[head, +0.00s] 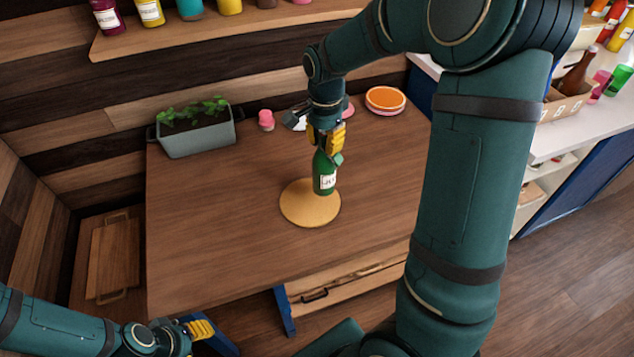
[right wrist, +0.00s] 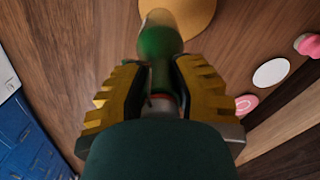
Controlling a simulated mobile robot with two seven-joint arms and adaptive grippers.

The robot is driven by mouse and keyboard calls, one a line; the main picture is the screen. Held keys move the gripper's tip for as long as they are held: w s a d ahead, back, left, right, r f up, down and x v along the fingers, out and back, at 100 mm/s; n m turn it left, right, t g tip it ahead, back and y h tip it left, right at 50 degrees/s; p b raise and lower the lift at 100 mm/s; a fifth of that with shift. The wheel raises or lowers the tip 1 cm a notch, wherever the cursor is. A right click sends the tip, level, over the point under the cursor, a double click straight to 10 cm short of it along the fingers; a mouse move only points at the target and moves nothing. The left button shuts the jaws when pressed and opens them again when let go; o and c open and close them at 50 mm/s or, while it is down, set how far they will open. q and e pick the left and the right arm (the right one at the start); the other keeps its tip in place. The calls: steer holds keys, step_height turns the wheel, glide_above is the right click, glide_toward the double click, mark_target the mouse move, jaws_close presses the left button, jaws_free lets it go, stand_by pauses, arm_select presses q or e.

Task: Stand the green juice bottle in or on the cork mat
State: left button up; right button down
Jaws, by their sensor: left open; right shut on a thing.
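The green juice bottle (head: 325,178) is upright with a white label. My right gripper (head: 328,145) is shut on its upper part. In the right wrist view the bottle (right wrist: 160,45) runs between the yellow-padded fingers of my right gripper (right wrist: 162,85). The round cork mat (head: 300,212) lies flat on the wooden table. In the head view the bottle's base overlaps the mat's far right part; I cannot tell whether it touches. The mat's edge (right wrist: 200,12) also shows in the right wrist view. My left gripper (head: 205,330) is open and empty at the lower left, off the table.
A grey planter (head: 196,138) stands at the table's back left. A pink cup (head: 266,120) and an orange-topped round dish (head: 385,99) are along the back. The table left of the mat is clear. A drawer (head: 345,285) stands open at the front.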

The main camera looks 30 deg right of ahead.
mark_target(324, 165)
steer(key=shift+f+b, duration=0.75)
steer(key=shift+f, duration=3)
steer(key=shift+f, duration=0.2)
steer(key=c, duration=0.8)
jaws_free()
steer(key=shift+r, duration=0.1)
step_height(324, 165, up, 11)
steer(key=shift+f+p, duration=0.1)
steer(key=shift+p, duration=1.15)
steer(key=shift+r, duration=0.7)
